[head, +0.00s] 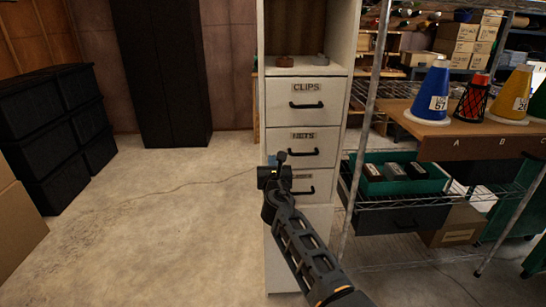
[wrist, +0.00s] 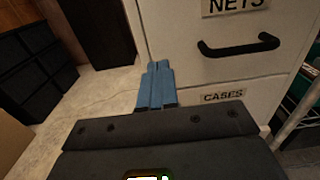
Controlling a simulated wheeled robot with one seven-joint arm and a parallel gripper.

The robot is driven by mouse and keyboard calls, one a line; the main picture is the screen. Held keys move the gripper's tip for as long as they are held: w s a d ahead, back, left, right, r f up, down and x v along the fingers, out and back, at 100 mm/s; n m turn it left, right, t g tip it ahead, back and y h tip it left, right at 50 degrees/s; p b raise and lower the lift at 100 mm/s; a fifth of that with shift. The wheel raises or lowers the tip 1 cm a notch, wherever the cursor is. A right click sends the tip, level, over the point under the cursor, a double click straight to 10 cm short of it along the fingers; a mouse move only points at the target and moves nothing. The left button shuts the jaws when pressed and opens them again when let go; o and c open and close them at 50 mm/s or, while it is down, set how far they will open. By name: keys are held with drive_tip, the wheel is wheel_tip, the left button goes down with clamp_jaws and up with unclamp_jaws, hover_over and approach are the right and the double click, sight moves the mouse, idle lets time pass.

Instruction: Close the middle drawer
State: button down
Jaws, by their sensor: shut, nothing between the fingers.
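The white cabinet (head: 354,75) has three stacked drawers with black handles. The middle drawer (head: 325,146) is labelled NETS, and its front looks about level with its neighbours; I cannot tell whether a small gap remains. In the wrist view the NETS drawer (wrist: 215,70) fills the upper right, its handle clear of my fingers. My gripper (head: 273,160) is shut and empty, at the left edge of the NETS front. In the wrist view its blue fingertips (wrist: 157,68) lie together over the cabinet's left edge; contact is unclear. My gripper partly covers the lowest drawer (head: 322,184).
The CLIPS drawer (head: 325,97) is above. A wire shelf (head: 385,205) with a green bin (head: 405,184) stands close on the right, below a wooden board with coloured cones. Black crates (head: 50,125) stand at far left. The floor left of the cabinet is open.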

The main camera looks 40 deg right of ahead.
drive_tip(key=p+v, duration=0.1)
drive_tip(key=v, duration=0.7)
drive_tip(key=shift+s+a, duration=0.2)
drive_tip(key=shift+a, duration=0.1)
drive_tip(key=shift+f, duration=0.1)
drive_tip(key=s+a+f+m+y, duration=0.2)
drive_tip(key=s+a+f+m, duration=0.2)
drive_tip(key=s, duration=0.6)
drive_tip(key=s+a+f+m+y, duration=0.3)
drive_tip(key=s+a+f+m, duration=0.15)
drive_tip(key=s, duration=0.45)
drive_tip(key=s+a+f+m+y, duration=0.25)
drive_tip(key=s+a+m, duration=0.2)
drive_tip(key=s, duration=0.55)
drive_tip(key=s+a+r+m+y, duration=0.1)
drive_tip(key=s+a+r+m, duration=0.1)
drive_tip(key=s+r+m, duration=0.5)
drive_tip(key=s+a+r+m+y, duration=0.1)
drive_tip(key=s+a+r+m, duration=0.2)
drive_tip(key=s+r+m, duration=0.5)
drive_tip(key=s+m, duration=0.1)
drive_tip(key=s, duration=0.6)
drive_tip(key=shift+s+a, duration=0.35)
drive_tip(key=shift+s, duration=0.05)
